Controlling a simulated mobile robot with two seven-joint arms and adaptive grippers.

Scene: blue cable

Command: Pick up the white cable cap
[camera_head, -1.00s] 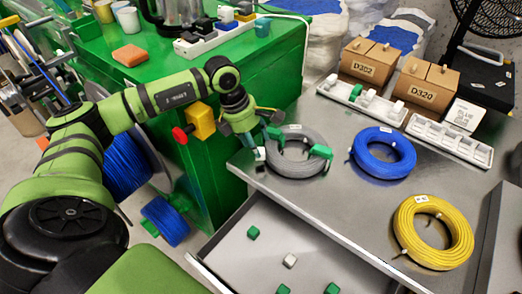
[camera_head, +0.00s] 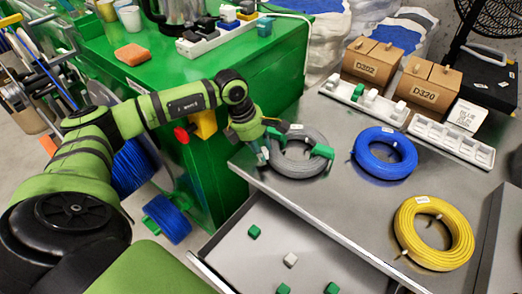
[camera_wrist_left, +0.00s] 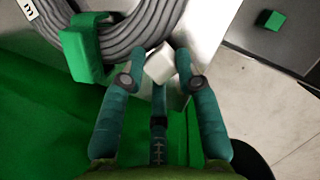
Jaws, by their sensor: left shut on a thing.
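A small white cable cap (camera_wrist_left: 160,63) shows between the fingertips of my left gripper (camera_wrist_left: 162,70) in the left wrist view, beside the grey cable coil (camera_wrist_left: 120,40). The gripper is shut on the cap. In the head view my left gripper (camera_head: 264,152) is low at the left edge of the metal table, next to the grey coil (camera_head: 300,168), and its fingers mostly hide the cap. Green caps sit on the coil, one at its right side (camera_head: 322,151). My right gripper is not in view.
A blue coil (camera_head: 384,166) and a yellow coil (camera_head: 434,246) lie on the metal table (camera_head: 345,215). Below its front edge an open drawer (camera_head: 232,270) holds several loose caps. White trays (camera_head: 362,114) and cardboard boxes (camera_head: 370,70) stand behind. A green cabinet (camera_head: 275,70) is at the left.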

